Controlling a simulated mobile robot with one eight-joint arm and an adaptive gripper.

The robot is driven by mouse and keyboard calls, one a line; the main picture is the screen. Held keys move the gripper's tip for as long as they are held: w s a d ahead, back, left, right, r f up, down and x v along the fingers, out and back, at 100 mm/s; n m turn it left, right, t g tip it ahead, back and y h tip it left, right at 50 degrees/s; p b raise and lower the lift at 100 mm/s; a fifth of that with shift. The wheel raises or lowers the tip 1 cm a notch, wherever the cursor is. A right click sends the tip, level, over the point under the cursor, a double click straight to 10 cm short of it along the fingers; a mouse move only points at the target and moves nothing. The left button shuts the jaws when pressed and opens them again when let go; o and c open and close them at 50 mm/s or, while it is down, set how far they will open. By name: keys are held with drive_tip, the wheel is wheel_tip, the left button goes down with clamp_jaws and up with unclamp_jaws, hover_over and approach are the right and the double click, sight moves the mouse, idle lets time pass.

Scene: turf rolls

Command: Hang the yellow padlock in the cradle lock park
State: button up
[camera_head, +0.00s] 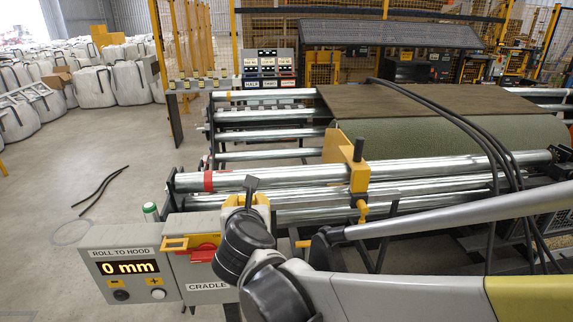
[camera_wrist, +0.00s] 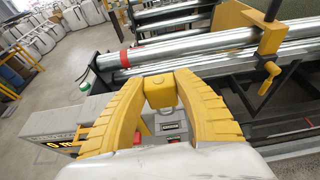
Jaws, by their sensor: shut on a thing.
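My gripper (camera_wrist: 161,80) is shut on the yellow padlock (camera_wrist: 162,92), whose small yellow body shows between the fingertips in the wrist view. In the head view my gripper (camera_head: 247,201) is in the air just right of and above a grey box labelled CRADLE (camera_head: 207,287). A yellow bracket (camera_head: 174,243) and a red part (camera_head: 204,253) are on that box. Its lower right side is hidden behind my arm, and I cannot make out a lock park's hook.
The control box (camera_head: 125,277) reads 0 mm at left. Steel rollers (camera_head: 300,172) run behind my gripper, with a yellow clamp (camera_head: 357,173) on them. A green turf roll (camera_head: 450,135) lies behind. Black hoses (camera_head: 465,122) hang at right. Floor at left is mostly free.

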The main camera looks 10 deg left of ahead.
drive_tip(key=shift+f+b, duration=1.1)
drive_tip(key=shift+f, duration=0.55)
drive_tip(key=shift+f+b, duration=2.1)
drive_tip(key=shift+f, duration=0.5)
drive_tip(key=o, duration=1.2)
drive_tip(key=shift+r, duration=0.1)
drive_tip(key=v, duration=1.2)
